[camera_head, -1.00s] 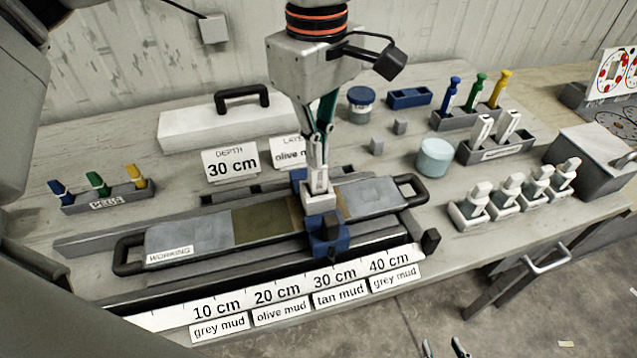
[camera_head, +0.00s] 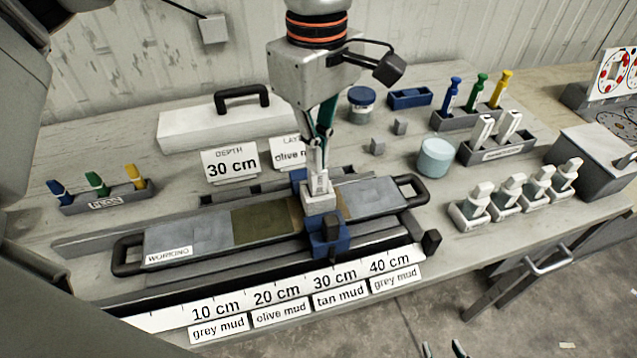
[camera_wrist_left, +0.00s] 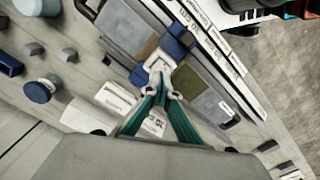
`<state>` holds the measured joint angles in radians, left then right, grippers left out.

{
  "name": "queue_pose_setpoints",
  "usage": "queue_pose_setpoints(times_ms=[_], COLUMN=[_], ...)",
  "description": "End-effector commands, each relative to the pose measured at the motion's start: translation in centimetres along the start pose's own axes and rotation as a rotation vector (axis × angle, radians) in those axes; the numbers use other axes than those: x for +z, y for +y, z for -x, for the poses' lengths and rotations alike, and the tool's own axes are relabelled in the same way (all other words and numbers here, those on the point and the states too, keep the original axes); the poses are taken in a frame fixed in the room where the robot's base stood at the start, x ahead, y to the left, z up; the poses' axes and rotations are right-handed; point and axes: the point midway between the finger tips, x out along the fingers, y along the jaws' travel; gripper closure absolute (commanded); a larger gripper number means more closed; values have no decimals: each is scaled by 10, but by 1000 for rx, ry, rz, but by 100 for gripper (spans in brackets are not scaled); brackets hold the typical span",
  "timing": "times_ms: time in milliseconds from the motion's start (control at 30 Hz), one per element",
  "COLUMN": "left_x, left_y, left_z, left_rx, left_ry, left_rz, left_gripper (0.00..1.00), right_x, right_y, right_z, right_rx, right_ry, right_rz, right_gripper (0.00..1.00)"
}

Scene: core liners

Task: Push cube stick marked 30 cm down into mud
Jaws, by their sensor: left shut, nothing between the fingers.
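My left gripper (camera_head: 319,178) is shut and empty, pointing down from the top of the head view. Its fingertips are at the top of a pale grey cube-topped stick (camera_head: 320,204); I cannot tell if they press on it. The stick stands in the blue guide (camera_head: 330,244) across the mud tray (camera_head: 190,236). In the left wrist view the teal fingers (camera_wrist_left: 160,80) meet beside the pale block (camera_wrist_left: 159,63). The stick's marking and its lower part are hidden. Two fingertips of my right gripper (camera_head: 444,350) show apart at the bottom edge.
A depth card (camera_head: 231,163) reads 30 cm. A ruler strip (camera_head: 290,288) lies along the front. White-topped sticks (camera_head: 513,189) stand at the right, near a pale blue jar (camera_head: 435,157). A peg rack (camera_head: 105,196) is at the left. A white case (camera_head: 220,130) stands behind.

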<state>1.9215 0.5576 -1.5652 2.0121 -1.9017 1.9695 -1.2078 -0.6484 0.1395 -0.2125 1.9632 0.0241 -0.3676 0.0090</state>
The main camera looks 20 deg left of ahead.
Motion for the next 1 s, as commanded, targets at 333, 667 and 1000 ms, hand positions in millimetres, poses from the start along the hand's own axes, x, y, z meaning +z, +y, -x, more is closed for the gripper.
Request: queue_pose_setpoints(times_ms=[333,667,1000], left_x=[0,0,0], left_y=[0,0,0], left_z=[10,34,58], left_rx=[2,3,1], left_ry=[1,2,1], left_rz=[0,0,0], left_gripper=[100,100,100], right_x=[-8,-30,-52], right_y=[2,6,10], right_z=[3,13,24], right_rx=[2,6,9], right_ry=[5,19,29], right_rz=[2,5,7], right_gripper=[60,60,60])
